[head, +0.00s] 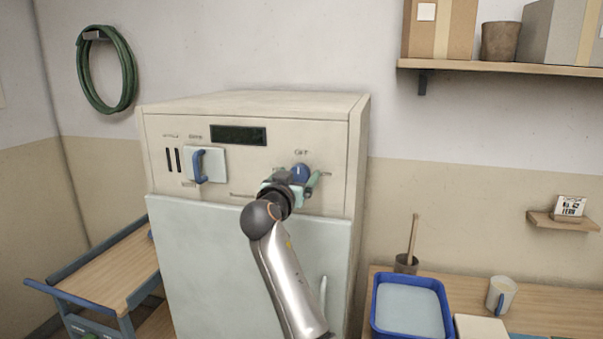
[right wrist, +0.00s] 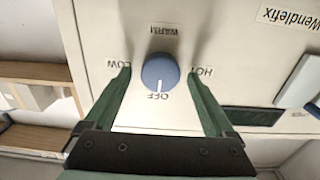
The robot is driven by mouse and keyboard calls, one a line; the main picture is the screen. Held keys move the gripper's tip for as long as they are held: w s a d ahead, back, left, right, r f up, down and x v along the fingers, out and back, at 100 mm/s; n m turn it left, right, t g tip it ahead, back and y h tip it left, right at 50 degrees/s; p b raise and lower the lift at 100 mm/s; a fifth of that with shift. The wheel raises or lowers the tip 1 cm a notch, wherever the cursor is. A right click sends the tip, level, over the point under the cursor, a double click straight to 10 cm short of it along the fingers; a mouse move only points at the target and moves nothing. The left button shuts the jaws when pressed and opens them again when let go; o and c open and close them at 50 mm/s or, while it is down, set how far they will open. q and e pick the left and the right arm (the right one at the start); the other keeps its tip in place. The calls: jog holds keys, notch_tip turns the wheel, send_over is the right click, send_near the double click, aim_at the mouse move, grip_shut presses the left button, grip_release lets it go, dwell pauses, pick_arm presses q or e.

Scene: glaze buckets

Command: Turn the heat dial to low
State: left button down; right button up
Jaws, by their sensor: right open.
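The heat dial (head: 301,172) is a round blue knob on the upper right of the cream cabinet's front panel. In the right wrist view the dial (right wrist: 160,70) shows upside down, and its white pointer line is at OFF. LOW is printed to its left there, WARM above and HOT to its right. My right gripper (head: 292,182) is in front of the dial, open. In the right wrist view its two green fingers (right wrist: 160,76) stand on either side of the dial, with a gap to each side. Whether the fingertips reach the panel is unclear. My left gripper is out of view.
The cabinet (head: 250,270) has a dark display (head: 238,135) and a blue handle (head: 199,166) left of the dial. A trolley (head: 105,265) stands at left. A bench at right holds a blue tray (head: 376,310) and a mug (head: 502,294).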

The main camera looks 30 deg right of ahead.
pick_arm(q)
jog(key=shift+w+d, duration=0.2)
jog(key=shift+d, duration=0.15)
